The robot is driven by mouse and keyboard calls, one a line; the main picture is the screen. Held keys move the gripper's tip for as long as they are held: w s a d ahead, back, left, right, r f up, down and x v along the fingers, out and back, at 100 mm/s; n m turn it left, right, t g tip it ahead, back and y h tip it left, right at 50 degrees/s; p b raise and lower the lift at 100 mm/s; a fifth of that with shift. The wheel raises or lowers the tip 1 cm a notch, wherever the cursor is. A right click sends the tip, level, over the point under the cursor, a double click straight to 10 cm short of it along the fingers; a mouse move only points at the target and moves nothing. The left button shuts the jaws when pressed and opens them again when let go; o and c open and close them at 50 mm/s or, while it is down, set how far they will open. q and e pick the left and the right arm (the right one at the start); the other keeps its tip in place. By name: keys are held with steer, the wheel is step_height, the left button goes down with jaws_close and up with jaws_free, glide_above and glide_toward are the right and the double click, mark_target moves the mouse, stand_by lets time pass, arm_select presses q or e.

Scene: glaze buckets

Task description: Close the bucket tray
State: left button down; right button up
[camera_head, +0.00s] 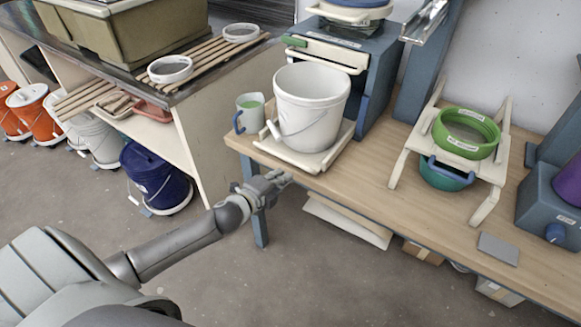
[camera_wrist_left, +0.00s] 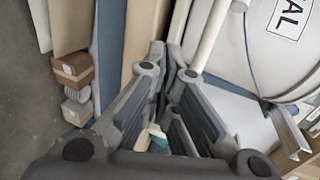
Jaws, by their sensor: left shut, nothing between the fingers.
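The bucket tray (camera_head: 318,160) is a flat cream-white tray. It juts out from the front of a blue-grey cabinet unit (camera_head: 372,85) on the wooden table. A large white bucket (camera_head: 310,112) with a wire handle stands upright on it. My left gripper (camera_head: 284,178) is shut and empty, in front of and slightly below the tray's front edge; I cannot tell whether it touches. In the left wrist view its fingers (camera_wrist_left: 170,62) fill the middle, with the labelled bucket (camera_wrist_left: 285,45) at the upper right. My right gripper is not in view.
A mug (camera_head: 250,113) with green content stands beside the tray's left edge. A wooden table (camera_head: 375,190) extends right, holding a cream rack (camera_head: 485,168) with a green bowl (camera_head: 466,133). The floor in front is free.

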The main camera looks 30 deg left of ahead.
mark_target(290, 168)
arm_select(q)
steer(key=shift+w+d+f+p, duration=0.1)
steer(key=shift+w+d+p, duration=0.05)
steer(key=shift+w, duration=1.05)
steer(key=shift+w+d+p, duration=0.1)
steer(key=shift+w+p, duration=0.05)
steer(key=shift+w, duration=1)
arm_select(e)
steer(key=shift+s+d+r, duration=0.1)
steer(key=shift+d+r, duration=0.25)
